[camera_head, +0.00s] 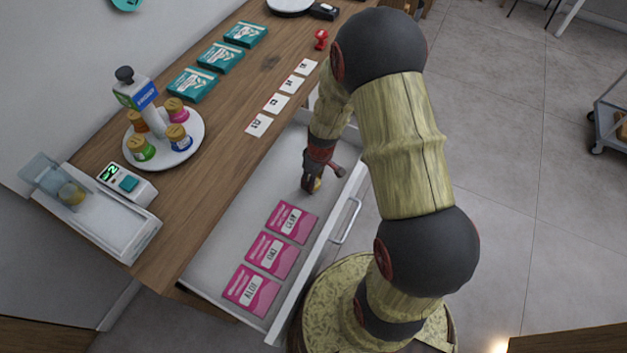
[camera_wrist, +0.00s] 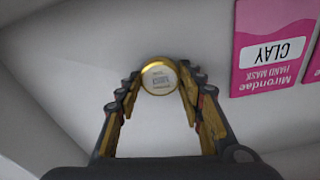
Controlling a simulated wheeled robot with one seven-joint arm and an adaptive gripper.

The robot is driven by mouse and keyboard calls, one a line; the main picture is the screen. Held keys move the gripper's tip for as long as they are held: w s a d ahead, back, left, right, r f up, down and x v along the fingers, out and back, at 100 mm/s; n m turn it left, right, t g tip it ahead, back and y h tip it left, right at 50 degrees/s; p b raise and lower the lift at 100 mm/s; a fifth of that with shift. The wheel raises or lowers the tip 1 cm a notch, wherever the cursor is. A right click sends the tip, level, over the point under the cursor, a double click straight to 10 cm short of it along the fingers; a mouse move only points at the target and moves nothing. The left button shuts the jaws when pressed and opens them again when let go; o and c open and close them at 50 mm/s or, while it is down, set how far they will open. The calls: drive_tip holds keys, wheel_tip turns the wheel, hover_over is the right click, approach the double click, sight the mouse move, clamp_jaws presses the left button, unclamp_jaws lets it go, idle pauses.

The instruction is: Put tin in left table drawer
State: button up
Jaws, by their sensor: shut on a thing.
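My gripper (camera_head: 311,186) reaches down into the open white drawer (camera_head: 222,249) of the wooden table. In the wrist view my gripper (camera_wrist: 160,92) is shut on a small round tin (camera_wrist: 159,77) with a gold rim and a pale printed lid. The tin is between the fingertips, over the drawer's bare white floor. In the head view only a bit of the tin (camera_head: 317,185) shows by the fingers. I cannot tell whether it touches the drawer floor.
Several pink hand mask packets (camera_head: 270,255) lie in the drawer's near part; the CLAY packet (camera_wrist: 272,45) is right of the tin in the wrist view. On the wooden counter (camera_head: 222,150) are a round white stand (camera_head: 187,150), a scale (camera_head: 127,182), teal packets (camera_head: 220,57) and white cards (camera_head: 276,103).

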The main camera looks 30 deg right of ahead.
drive_tip(key=shift+f, duration=0.15)
drive_tip(key=o, duration=1)
drive_tip(key=shift+o, duration=0.2)
wheel_tip(320, 180, up, 12)
drive_tip(key=s+p, duration=0.1)
drive_tip(key=p, duration=0.3)
wheel_tip(320, 180, up, 9)
drive_tip(key=t, duration=0.1)
hover_over(317, 184)
drive_tip(key=a, duration=0.2)
drive_tip(key=s+a+r+m+t, duration=0.1)
drive_tip(key=s+a+r, duration=0.3)
drive_tip(key=s+r, duration=0.4)
drive_tip(key=s+a+r+m+t, duration=0.2)
drive_tip(key=s+r, duration=0.6)
drive_tip(key=r, duration=0.6)
drive_tip(key=shift+s+a+r+m+h, duration=0.3)
drive_tip(key=shift+a+m, duration=0.5)
drive_tip(key=shift+a, duration=0.35)
